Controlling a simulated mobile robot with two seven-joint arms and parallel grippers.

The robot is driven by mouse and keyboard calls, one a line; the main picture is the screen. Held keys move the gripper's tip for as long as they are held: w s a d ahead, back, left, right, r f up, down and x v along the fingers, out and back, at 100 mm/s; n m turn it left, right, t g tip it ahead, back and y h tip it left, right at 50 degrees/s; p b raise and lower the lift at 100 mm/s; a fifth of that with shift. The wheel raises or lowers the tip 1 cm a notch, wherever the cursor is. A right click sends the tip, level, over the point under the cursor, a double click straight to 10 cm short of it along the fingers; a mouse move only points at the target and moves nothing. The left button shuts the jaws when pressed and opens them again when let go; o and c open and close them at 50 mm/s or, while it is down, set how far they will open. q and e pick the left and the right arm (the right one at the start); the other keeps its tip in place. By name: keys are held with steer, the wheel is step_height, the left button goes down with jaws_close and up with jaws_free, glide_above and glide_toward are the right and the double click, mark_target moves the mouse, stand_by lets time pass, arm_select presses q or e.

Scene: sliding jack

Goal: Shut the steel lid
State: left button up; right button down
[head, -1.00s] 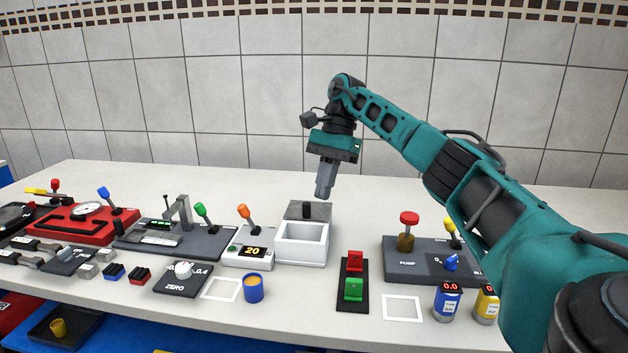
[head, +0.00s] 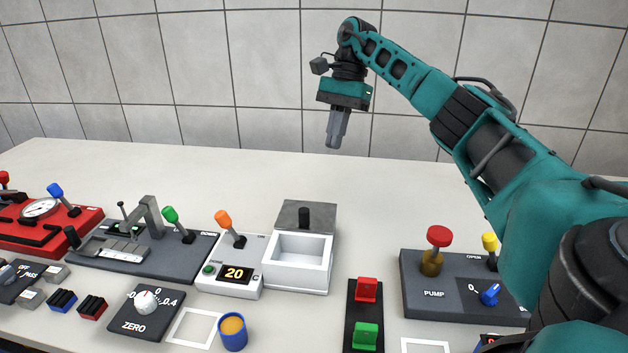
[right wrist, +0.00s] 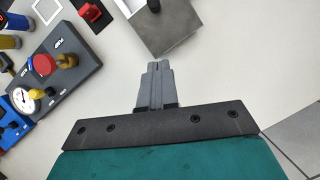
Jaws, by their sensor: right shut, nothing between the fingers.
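The steel lid (head: 291,217) is a grey plate with a black knob (head: 304,216), standing open at the back edge of a white box (head: 298,275). The box's hollow is uncovered and looks empty. In the right wrist view the lid (right wrist: 172,30) lies beyond my fingertips, with its knob partly cut off at the top edge. My right gripper (head: 335,146) is shut and empty, above and behind the lid, pointing down and not touching it. It also shows in the right wrist view (right wrist: 158,66). My left gripper is out of view.
A white unit (head: 232,270) reading 20 with an orange-tipped lever stands left of the box. A red and green switch block (head: 365,312) and a pump panel (head: 462,290) stand to the right. The table behind the box is clear up to the tiled wall.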

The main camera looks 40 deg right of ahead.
steer(key=b, duration=0.1)
glide_toward(314, 216)
steer(key=f, duration=0.2)
steer(key=shift+d+f, duration=0.25)
steer(key=shift+f, duration=0.15)
steer(key=a, duration=0.2)
steer(key=shift+s+a+f, duration=0.15)
steer(key=shift+s+a, duration=0.1)
steer(key=shift+a, duration=0.15)
steer(key=shift+s+a+p, duration=0.15)
steer(key=shift+a+p, duration=0.15)
steer(key=shift+a, duration=0.35)
